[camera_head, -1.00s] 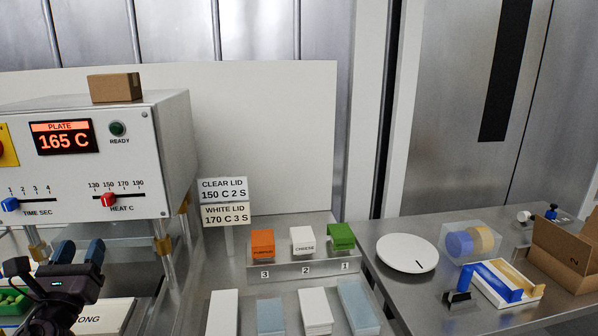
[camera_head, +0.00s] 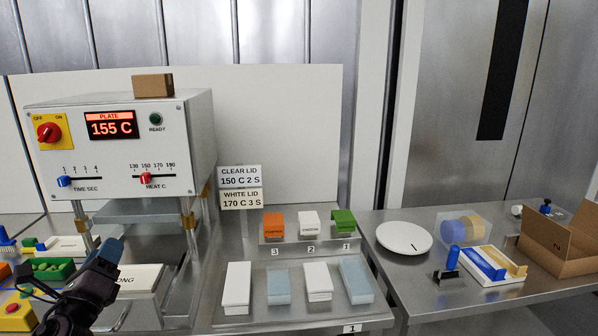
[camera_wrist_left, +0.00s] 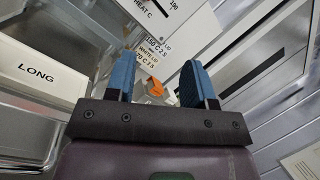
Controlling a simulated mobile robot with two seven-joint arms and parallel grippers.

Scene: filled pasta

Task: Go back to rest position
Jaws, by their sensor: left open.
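My left gripper (camera_head: 110,250) comes in from the lower left in the head view, in front of the white block marked LONG. In the left wrist view its two blue fingertips (camera_wrist_left: 158,82) stand apart with nothing between them. The white LONG block (camera_wrist_left: 58,76) lies to the left of the fingers there. My right gripper is not in view. The sealing machine (camera_head: 120,150) stands at the left. Its display reads PLATE 155 C, and its red HEAT C slider (camera_head: 146,178) sits near 150.
Lid stacks (camera_head: 237,288) stand on the front rack, with small orange, white and green packs (camera_head: 274,224) behind them. A round white plate (camera_head: 404,238), a blue-and-yellow holder (camera_head: 492,266) and an open cardboard box (camera_head: 560,240) sit at right. Coloured containers (camera_head: 50,270) lie at the left.

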